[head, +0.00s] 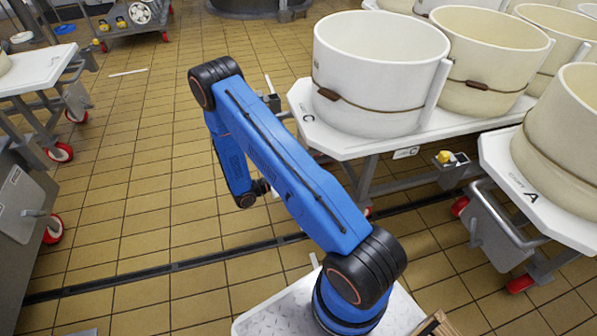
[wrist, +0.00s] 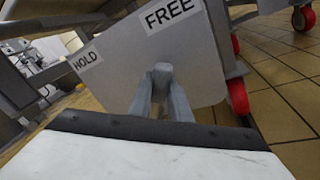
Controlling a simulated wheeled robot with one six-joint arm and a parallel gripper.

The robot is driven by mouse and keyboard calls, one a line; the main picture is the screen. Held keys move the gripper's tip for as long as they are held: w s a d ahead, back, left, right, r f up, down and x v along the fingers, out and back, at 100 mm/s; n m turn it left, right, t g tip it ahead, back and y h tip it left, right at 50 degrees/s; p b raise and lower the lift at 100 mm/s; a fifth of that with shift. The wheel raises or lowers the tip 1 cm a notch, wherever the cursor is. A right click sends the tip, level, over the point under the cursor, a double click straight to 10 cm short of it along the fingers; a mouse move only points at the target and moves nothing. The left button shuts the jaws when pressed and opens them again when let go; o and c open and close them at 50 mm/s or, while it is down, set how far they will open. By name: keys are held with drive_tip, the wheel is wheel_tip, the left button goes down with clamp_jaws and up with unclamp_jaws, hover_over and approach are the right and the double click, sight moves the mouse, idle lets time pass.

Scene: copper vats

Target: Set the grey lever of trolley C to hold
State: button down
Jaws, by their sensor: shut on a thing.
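Trolley C (head: 345,146) stands right of my arm in the head view, with a "C" on its white top and a white vat on it. In the wrist view, a grey plate (wrist: 120,75) carries the labels HOLD (wrist: 87,60) at left and FREE (wrist: 170,14) at upper right. The grey lever (wrist: 162,72) stands in front of the plate, below FREE and right of HOLD. My gripper (wrist: 163,98) is shut on the lever, a finger on each side. The lever's lower part is hidden by the fingers. In the head view my blue arm mostly hides the gripper and lever.
Trolley A (head: 555,217) with a cream vat stands close on the right. Another white-topped trolley (head: 35,72) is at the left. A red wheel (wrist: 237,95) is right of the plate in the wrist view. The tiled floor (head: 140,190) left of my arm is clear.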

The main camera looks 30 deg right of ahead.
drive_tip(key=shift+w+r, duration=0.1)
drive_tip(key=shift+w, duration=0.05)
drive_tip(key=n, duration=0.1)
drive_tip(key=w+n, duration=0.1)
drive_tip(key=w+r+n, duration=0.1)
drive_tip(key=shift+w+d+y, duration=0.1)
drive_tip(key=shift+d+y, duration=0.25)
drive_tip(key=shift+y, duration=0.05)
drive_tip(key=n, duration=0.1)
drive_tip(key=w+n, duration=0.1)
drive_tip(key=w, duration=0.1)
drive_tip(key=shift+d+r+n+g+y, duration=0.2)
drive_tip(key=shift+d+n+g+y, duration=0.1)
drive_tip(key=shift+n, duration=0.1)
drive_tip(key=shift+w+d+f+n+g+y, duration=0.2)
drive_tip(key=shift+w+f+n+g+y, duration=0.1)
drive_tip(key=shift+w+n, duration=0.65)
drive_tip(key=shift+w+d+f+n+g+y, duration=0.15)
drive_tip(key=shift+w+d+f+n+g, duration=0.15)
drive_tip(key=shift+w+n, duration=0.65)
drive_tip(key=shift+w+d+f+n+g+y, duration=0.15)
drive_tip(key=shift+w+f+n+g+y, duration=0.3)
drive_tip(key=shift+n, duration=0.85)
drive_tip(key=shift+w+r, duration=0.15)
drive_tip(key=shift+r, duration=0.05)
drive_tip(key=c, duration=1.6)
unclamp_jaws()
drive_tip(key=shift+c, duration=0.2)
